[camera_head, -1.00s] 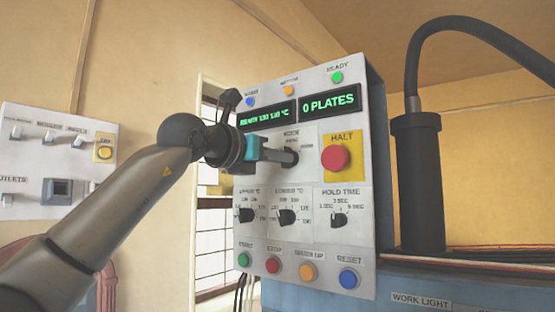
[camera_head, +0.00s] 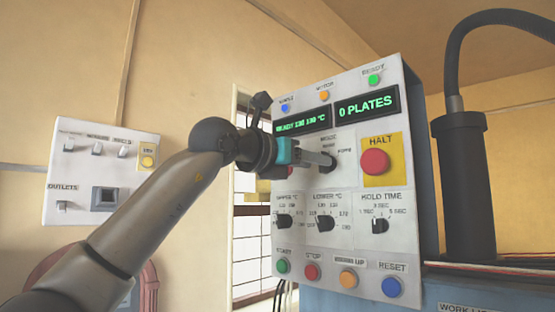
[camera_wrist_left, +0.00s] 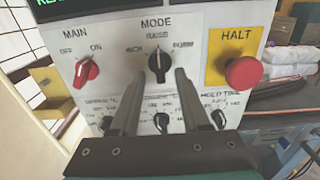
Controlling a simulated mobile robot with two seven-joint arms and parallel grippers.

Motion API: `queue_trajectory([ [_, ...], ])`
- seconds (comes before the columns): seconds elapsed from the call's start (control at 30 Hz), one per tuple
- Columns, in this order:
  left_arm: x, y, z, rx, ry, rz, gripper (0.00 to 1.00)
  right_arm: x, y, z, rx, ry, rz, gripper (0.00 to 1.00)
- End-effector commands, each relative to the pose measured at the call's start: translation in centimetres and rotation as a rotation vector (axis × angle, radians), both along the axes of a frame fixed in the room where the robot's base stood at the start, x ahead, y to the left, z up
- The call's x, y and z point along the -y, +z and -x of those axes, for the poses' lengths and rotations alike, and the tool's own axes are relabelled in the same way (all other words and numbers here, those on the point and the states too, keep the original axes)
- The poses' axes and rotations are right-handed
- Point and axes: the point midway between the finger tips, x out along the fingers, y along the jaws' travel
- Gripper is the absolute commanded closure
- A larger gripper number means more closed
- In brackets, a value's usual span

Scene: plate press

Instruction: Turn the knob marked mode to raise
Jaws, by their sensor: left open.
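The mode knob (camera_wrist_left: 158,62) is a black knob on the light grey control panel (camera_head: 340,262), under the label MODE. Small position words sit to its left, above it and to its right. They are blurred, and the knob looks roughly upright, its pointer seemingly toward the upper word. My left gripper (camera_wrist_left: 160,74) is open, its two dark fingers pointing at the panel on either side of the knob. I cannot tell whether they touch it. My right gripper is out of view.
The red HALT button (camera_head: 375,162) on its yellow plate is close right of the mode knob. The red main knob (camera_wrist_left: 86,72) is close to its left. Three smaller knobs sit below. A wall outlet panel (camera_head: 100,170) is at far left.

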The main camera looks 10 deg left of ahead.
Motion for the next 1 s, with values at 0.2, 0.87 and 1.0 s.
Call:
queue_trajectory([
  [0.2, -2.8, -0.3, 3.7, 0.005, 0.003, 0.000, 0.54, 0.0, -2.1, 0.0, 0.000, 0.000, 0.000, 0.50],
  [0.87, -7.9, 0.0, 11.0, 0.000, 0.000, 0.000, 0.54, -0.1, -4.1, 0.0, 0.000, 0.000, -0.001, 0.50],
  [1.0, -7.9, 0.0, 11.0, 0.000, 0.000, 0.000, 0.54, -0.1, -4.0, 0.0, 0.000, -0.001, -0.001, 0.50],
])
